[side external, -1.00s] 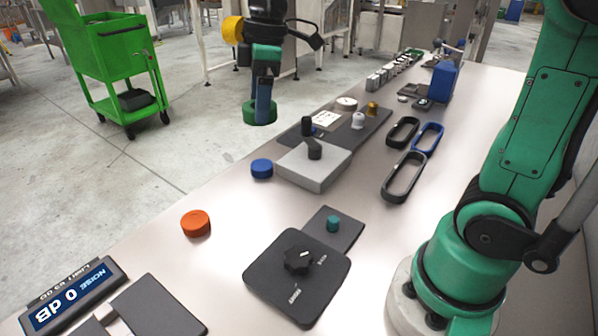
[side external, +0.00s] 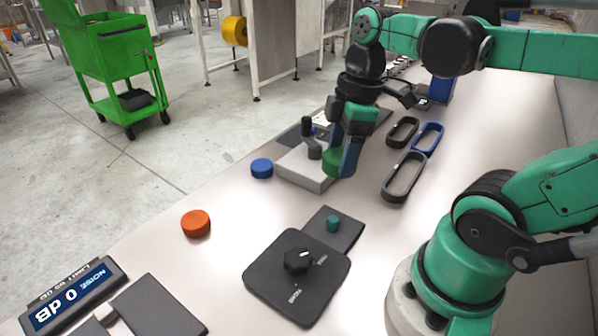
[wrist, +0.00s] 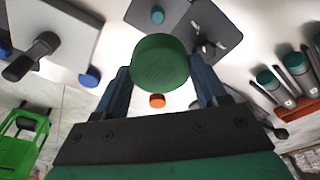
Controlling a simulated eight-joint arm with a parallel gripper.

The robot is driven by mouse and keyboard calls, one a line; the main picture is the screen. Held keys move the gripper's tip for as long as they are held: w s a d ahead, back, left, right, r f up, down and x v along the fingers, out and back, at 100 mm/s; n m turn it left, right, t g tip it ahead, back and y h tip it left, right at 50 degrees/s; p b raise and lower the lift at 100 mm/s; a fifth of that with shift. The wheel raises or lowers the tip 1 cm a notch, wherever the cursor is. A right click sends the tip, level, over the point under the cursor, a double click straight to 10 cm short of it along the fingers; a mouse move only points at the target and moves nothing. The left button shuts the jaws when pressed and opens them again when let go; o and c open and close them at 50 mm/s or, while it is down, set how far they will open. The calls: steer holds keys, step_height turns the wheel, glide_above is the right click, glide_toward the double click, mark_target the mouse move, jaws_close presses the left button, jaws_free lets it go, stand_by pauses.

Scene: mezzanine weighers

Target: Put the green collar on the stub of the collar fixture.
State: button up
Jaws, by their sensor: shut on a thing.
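My gripper (side external: 345,160) points down and is shut on the green collar (side external: 332,164), at the right edge of the grey block in the side view. In the wrist view the collar (wrist: 160,62) sits between both fingers (wrist: 160,80); its face shows no clear hole. A short teal stub (side external: 333,223) stands upright on a dark plate (side external: 345,238), nearer the side camera than the collar. It looks like the collar fixture. The stub (wrist: 157,15) also shows beyond the collar in the wrist view, bare and apart from it. The collar's exact height is unclear.
The grey block (side external: 298,176) carries a dark tilted lever (side external: 313,148) close to my gripper. A dark dial panel (side external: 270,273) adjoins the stub's plate. A blue cap (side external: 262,168) and an orange cap (side external: 196,223) stand to the left. Oval rings (side external: 402,180) lie to the right.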

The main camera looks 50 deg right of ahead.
mark_target(334, 219)
steer(key=shift+f, duration=6.55)
steer(key=o, duration=1.3)
steer(key=shift+r, duration=0.1)
steer(key=shift+s+d+r, duration=0.2)
steer(key=shift+r, duration=1.7)
steer(key=shift+s+d+r, duration=0.25)
steer(key=shift+r, duration=1.65)
steer(key=shift+s+d+r, duration=0.2)
steer(key=shift+r, duration=1.7)
steer(key=w+a+m+t, duration=0.1)
steer(key=w+m+t, duration=0.1)
steer(key=m, duration=0.1)
steer(key=w+a+m+t, duration=0.2)
steer(key=m, duration=0.1)
steer(key=w+a+m+t+h, duration=0.1)
steer(key=w+a+m+t, duration=0.1)
steer(key=w+m, duration=0.1)
steer(key=shift+a, duration=0.2)
